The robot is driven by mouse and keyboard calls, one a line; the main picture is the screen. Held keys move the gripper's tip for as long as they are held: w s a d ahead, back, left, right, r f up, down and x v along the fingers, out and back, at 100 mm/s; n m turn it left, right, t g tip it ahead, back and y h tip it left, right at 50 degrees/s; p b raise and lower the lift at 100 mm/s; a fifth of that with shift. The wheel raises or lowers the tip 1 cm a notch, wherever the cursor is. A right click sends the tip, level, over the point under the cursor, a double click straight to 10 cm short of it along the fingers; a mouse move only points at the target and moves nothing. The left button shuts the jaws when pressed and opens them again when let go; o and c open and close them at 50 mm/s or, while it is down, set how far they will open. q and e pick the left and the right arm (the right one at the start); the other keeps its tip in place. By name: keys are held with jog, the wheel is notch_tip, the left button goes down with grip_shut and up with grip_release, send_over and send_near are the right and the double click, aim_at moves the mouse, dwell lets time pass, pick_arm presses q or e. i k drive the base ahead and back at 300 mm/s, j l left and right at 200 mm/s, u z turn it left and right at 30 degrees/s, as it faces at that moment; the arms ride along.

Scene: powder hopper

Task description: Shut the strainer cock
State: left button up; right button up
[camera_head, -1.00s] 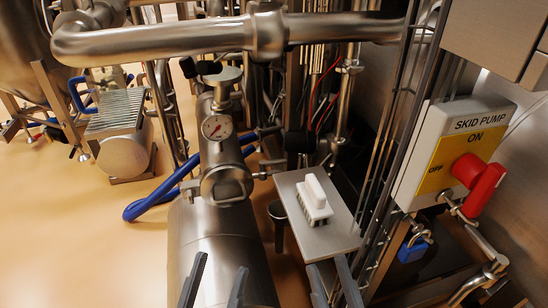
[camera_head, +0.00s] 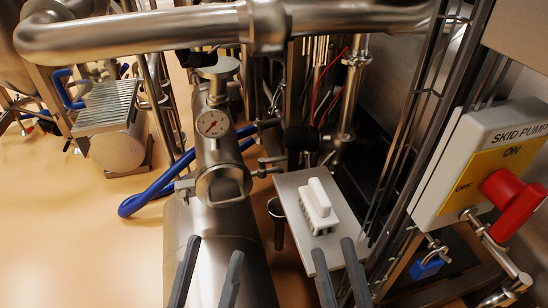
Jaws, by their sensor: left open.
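A steel cylinder assembly that may be the strainer stands at centre-left, with a dial gauge (camera_head: 212,124) on its upright pipe and a round open-looking end (camera_head: 222,186) below. A small steel fitting with a short handle (camera_head: 268,165) sits just right of it. I cannot tell for certain which part is the strainer cock or how it is set. My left gripper (camera_head: 215,246) is open and empty, low in the picture, in front of the large steel cylinder (camera_head: 215,222). My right gripper (camera_head: 333,246) is open and empty, in front of the small plate's lower edge.
A white brush (camera_head: 317,207) lies on a steel plate (camera_head: 290,190). At right are the skid pump switch box (camera_head: 452,150) with its red handle (camera_head: 514,198) and a blue padlock (camera_head: 427,266). A thick pipe (camera_head: 150,34) crosses above.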

aim_at(262, 162)
jog(key=k+j+z, duration=0.65)
jog(key=k, duration=0.25)
